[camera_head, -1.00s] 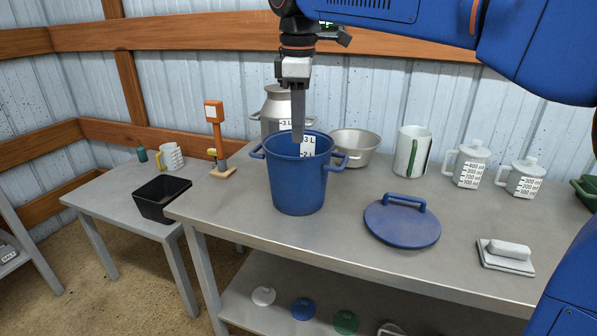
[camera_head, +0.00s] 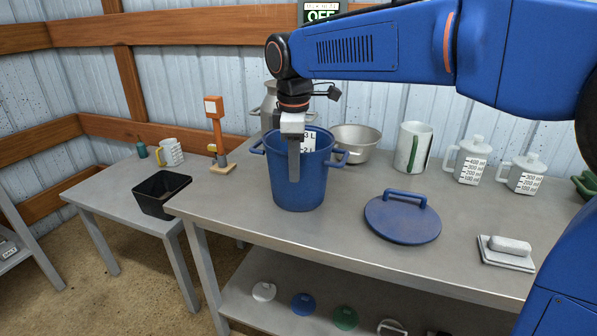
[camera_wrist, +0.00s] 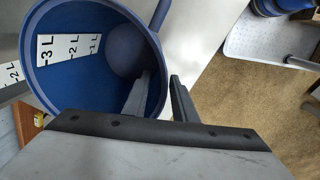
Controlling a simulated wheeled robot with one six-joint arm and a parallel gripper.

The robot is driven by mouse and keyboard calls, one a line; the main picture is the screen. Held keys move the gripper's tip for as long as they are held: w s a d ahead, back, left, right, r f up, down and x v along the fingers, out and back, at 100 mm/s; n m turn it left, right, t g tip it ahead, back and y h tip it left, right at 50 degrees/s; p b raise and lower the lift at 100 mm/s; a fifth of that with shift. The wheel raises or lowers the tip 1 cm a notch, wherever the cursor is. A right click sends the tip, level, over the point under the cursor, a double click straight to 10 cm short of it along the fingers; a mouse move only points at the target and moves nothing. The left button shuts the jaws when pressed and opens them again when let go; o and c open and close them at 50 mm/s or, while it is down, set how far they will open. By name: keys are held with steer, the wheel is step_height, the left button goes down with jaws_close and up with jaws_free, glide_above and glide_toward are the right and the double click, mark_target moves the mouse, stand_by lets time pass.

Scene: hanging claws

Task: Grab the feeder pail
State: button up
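The blue feeder pail (camera_head: 312,190) stands upright on the grey metal bench, with a handle on each side. Its open mouth, with a white litre scale inside, fills the left of the wrist view (camera_wrist: 112,18). My gripper (camera_head: 293,178) points down at the near side of the pail. In the wrist view my gripper (camera_wrist: 159,80) is open. One finger is inside the mouth and the other is outside, with the pail's wall between them. Gaps show beside the wall. The far finger is hidden in the head view.
A blue lid (camera_head: 402,219) lies on the bench (camera_head: 340,225) right of the pail. A metal can (camera_head: 269,108) and a metal bowl (camera_head: 357,140) stand close behind. White jugs stand further right. A black bin (camera_head: 160,195) sits on a lower table at left.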

mark_target(297, 188)
steer(key=shift+w+d+f, duration=0.15)
steer(key=shift+f, duration=1.2)
steer(key=shift+w+d+f, duration=0.1)
steer(key=shift+d+f, duration=0.05)
steer(key=shift+f, duration=1.15)
steer(key=shift+c, duration=0.4)
jaws_close()
